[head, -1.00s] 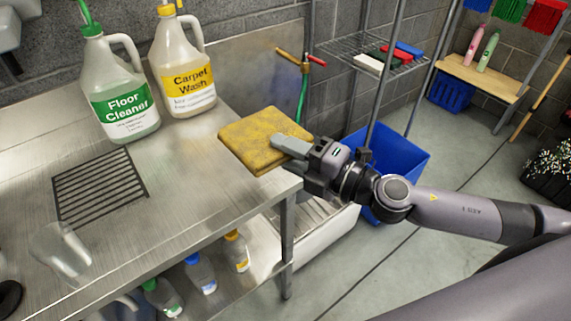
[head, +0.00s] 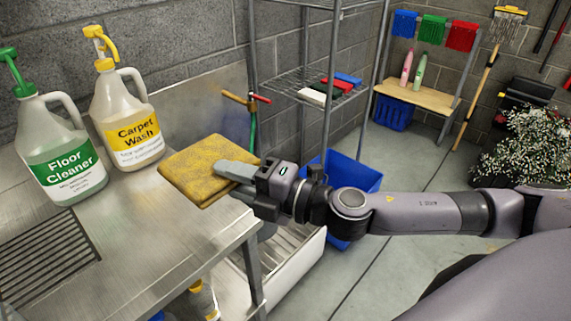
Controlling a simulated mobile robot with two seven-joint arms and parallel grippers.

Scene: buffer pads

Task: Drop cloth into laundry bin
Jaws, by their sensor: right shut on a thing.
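The folded yellow cloth (head: 197,170) is at the right end of the steel table, near its edge. My right gripper (head: 240,172) comes in from the right and is shut on the cloth's right side. I cannot tell whether the cloth touches the table or hangs just above it. A blue bin (head: 362,172) stands on the floor right of the table, partly hidden behind my right arm; I cannot tell whether it is the laundry bin. My left gripper is not in view.
Floor Cleaner (head: 66,165) and Carpet Wash (head: 128,120) jugs stand on the steel table (head: 135,240), left of the cloth. A low wooden bench (head: 425,97) is at the back.

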